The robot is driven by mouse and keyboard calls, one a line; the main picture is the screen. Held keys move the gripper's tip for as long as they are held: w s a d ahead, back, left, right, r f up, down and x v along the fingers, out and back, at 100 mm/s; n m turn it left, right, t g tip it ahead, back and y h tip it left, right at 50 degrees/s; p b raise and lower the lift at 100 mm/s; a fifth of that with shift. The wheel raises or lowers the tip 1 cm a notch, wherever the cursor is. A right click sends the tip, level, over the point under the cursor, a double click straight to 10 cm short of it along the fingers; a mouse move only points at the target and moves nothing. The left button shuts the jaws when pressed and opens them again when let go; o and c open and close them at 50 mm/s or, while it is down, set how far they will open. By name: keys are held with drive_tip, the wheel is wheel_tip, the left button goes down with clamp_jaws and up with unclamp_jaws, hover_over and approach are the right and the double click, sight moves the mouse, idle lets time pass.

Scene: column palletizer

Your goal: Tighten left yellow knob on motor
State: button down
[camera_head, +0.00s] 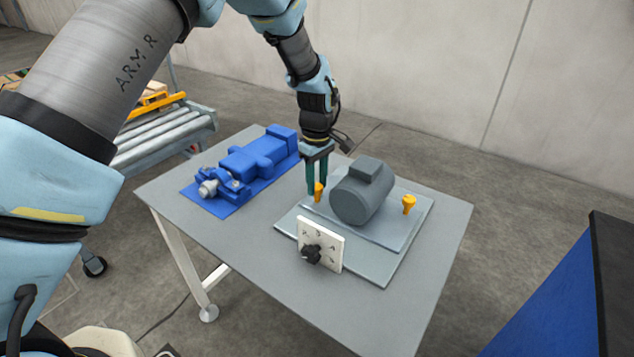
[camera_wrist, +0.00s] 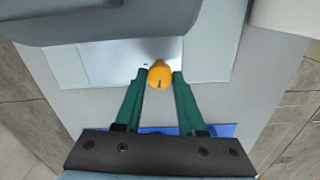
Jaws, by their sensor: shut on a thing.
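The grey motor (camera_head: 362,190) sits on a pale plate on the table. The left yellow knob (camera_head: 318,192) stands upright beside the motor's left side. The other yellow knob (camera_head: 409,203) stands to the motor's right. My gripper (camera_head: 317,184) reaches down from above with its green fingers around the left knob. In the wrist view, the left knob (camera_wrist: 160,74) shows between the fingertips of my gripper (camera_wrist: 160,80), which is shut on it. The motor fills the top left of the wrist view (camera_wrist: 105,20).
A white panel with a black dial (camera_head: 320,243) stands at the plate's front edge. A blue machine part (camera_head: 250,160) lies on a blue mat to the left. The grey table (camera_head: 370,322) is bare at its front. A roller conveyor (camera_head: 165,135) stands behind on the left.

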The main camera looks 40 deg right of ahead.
sight(317, 186)
drive_tip(key=m+b, duration=0.1)
drive_tip(key=m, duration=0.6)
drive_tip(key=shift+m, duration=0.4)
drive_tip(key=m, duration=0.3)
drive_tip(key=shift+b, duration=0.4)
drive_tip(key=m, duration=0.4)
drive_tip(key=shift+m, duration=0.3)
drive_tip(key=c, duration=0.5)
unclamp_jaws()
wheel_tip(317, 186, up, 11)
drive_tip(key=b, duration=0.2)
